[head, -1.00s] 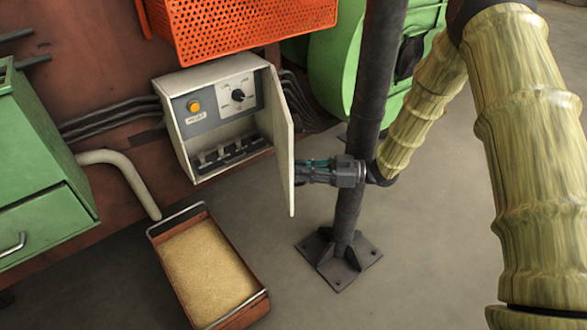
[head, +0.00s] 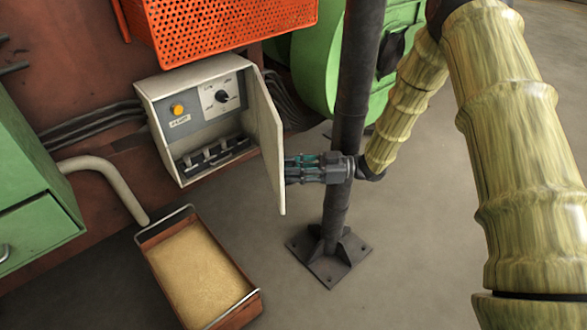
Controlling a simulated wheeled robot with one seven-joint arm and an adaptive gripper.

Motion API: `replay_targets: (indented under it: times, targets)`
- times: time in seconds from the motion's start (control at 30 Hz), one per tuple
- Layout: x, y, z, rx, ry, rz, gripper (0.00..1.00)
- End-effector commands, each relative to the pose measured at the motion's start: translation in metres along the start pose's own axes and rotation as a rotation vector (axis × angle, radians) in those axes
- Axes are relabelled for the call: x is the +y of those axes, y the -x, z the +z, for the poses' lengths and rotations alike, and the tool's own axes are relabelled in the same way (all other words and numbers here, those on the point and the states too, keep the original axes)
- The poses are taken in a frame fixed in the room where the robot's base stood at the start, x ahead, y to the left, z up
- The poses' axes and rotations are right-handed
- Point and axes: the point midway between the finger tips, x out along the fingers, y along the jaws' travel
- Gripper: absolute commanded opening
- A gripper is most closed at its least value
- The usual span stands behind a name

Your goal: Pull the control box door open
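The control box (head: 150,90) is a pale box on the brown wall, with a yellow button, a black rotary knob and a row of switches inside. Its white door (head: 266,140) is hinged on the right side and stands wide open, swung out from the wall. My gripper (head: 292,169) is at the right of the door, with its fingers pointing left at the door's outer face near the lower free edge. The door hides the fingertips, so I cannot tell whether they touch or hold anything.
A dark post (head: 345,130) with a bolted base stands close beside my gripper and wrist. An orange perforated guard (head: 220,22) hangs above the box. A tray of yellow grain (head: 200,275) lies below. A green cabinet (head: 40,225) is at left.

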Motion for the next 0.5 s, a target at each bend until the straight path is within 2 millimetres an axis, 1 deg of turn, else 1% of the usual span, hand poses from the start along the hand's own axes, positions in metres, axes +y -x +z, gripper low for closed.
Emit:
replay_targets:
  times: [0.17,0.27,0.5]
  targets:
    - [0.001,0.01,0.0,0.0,0.001,0.002,0.32]
    - [0.001,0.024,0.0,0.0,0.0,0.003,0.32]
    - [0.001,0.068,0.0,0.001,0.001,0.002,0.32]
